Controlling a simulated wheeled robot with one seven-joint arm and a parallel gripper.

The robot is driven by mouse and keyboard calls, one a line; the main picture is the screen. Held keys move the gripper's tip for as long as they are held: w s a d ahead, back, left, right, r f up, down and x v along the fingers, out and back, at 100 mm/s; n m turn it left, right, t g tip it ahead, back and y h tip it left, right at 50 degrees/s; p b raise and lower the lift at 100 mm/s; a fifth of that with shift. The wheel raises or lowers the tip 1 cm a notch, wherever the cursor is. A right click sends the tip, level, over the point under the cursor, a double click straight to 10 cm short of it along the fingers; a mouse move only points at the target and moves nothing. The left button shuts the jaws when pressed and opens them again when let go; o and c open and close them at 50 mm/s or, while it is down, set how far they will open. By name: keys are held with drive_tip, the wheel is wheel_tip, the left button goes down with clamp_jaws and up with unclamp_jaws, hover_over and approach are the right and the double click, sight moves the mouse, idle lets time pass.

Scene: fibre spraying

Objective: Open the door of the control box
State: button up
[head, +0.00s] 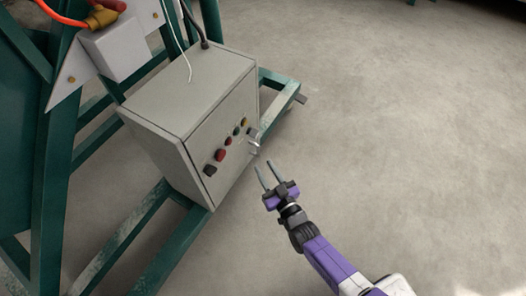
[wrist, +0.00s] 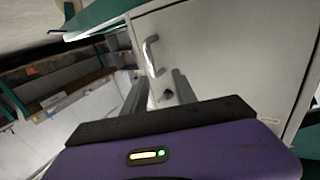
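The control box (head: 185,105) is a grey metal cabinet seated on a green frame. Its door (head: 224,135) carries several coloured knobs and buttons, and it looks closed. A metal handle (head: 255,142) sits near the door's right edge. In the wrist view the handle (wrist: 151,55) is a silver bar on the pale door (wrist: 225,50), just beyond the fingers. My gripper (head: 265,174) is open and empty, in front of the door and a little below and right of the handle. The fingers appear apart from the handle.
The green frame (head: 135,235) runs under and left of the box. A white box (head: 113,48) with an orange hose is at upper left. A dark cable (head: 197,25) enters the box top. The concrete floor (head: 410,130) to the right is clear.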

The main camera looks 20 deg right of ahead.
sight(259, 152)
drive_tip(key=w+b, duration=0.1)
drive_tip(key=w+f+b, duration=0.1)
drive_tip(key=w+b, duration=0.1)
drive_tip(key=w+d+b, duration=0.1)
drive_tip(key=w+b, duration=0.1)
drive_tip(key=shift+w+f, duration=0.15)
drive_tip(key=shift+w+r+b, duration=0.2)
drive_tip(key=shift+w+b, duration=0.7)
drive_tip(key=shift+b, duration=0.05)
clamp_jaws()
idle(0.9)
